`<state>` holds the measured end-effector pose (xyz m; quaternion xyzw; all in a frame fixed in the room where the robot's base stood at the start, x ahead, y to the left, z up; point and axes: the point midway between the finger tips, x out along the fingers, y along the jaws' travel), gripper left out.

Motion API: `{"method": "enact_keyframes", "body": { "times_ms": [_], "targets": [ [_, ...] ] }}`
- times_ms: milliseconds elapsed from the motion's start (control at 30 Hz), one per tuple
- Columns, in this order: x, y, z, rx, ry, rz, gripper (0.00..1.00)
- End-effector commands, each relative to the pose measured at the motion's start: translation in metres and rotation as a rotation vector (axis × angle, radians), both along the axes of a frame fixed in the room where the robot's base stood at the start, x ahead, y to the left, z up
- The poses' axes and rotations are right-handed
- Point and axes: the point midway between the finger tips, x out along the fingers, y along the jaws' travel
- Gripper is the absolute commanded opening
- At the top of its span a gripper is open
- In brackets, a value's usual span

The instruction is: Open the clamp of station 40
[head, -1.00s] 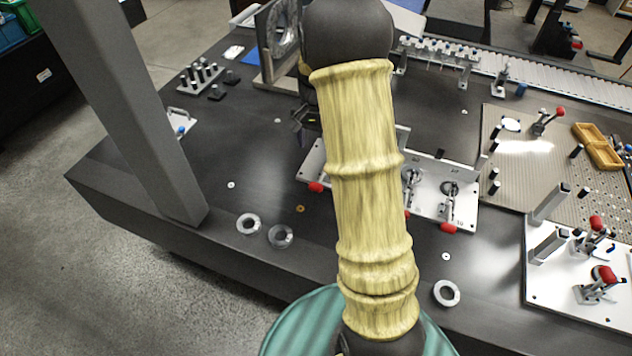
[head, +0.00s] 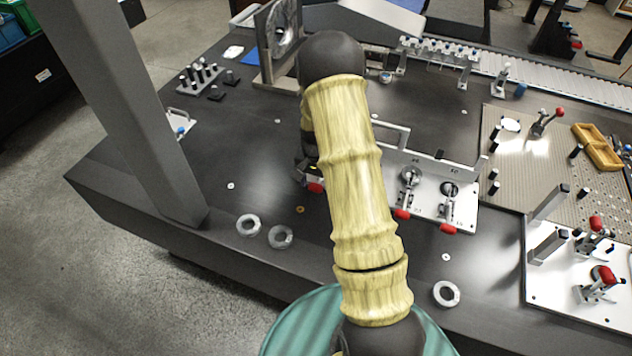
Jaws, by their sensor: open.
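A pale clamp plate (head: 432,212) stands on the dark table in the middle, partly behind my arm. It carries toggle clamps with red-tipped handles: a right clamp (head: 448,205), a middle clamp (head: 409,190), and a left one of which only the red tip (head: 316,188) shows beside my arm. The plate's labels are too small to read surely, so I cannot tell which clamp is station 40. My gripper (head: 308,170) is open, small and dark, largely hidden by my forearm. It is close to the left red tip; whether they touch cannot be told.
A white plate with two red-handled clamps (head: 598,290) stands at the right. A perforated board (head: 540,165) lies behind it. Several metal rings, one near the front edge (head: 446,293), lie on the table. A grey column (head: 130,110) rises at the left.

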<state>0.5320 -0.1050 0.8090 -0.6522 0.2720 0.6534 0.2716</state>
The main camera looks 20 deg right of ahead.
Motion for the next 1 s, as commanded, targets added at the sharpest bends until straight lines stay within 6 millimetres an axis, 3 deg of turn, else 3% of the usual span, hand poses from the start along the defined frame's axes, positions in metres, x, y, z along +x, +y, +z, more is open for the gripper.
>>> {"method": "enact_keyframes", "body": {
  "times_ms": [300, 600, 1000],
  "targets": [
    [0.0001, -0.0006, -0.0030, 0.000, -0.001, -0.001, 0.60],
    [0.0000, -0.0010, -0.0028, -0.001, -0.001, -0.002, 0.01],
    [0.0025, 0.0052, 0.0012, 0.018, 0.016, 0.013, 0.00]
  ]
}}
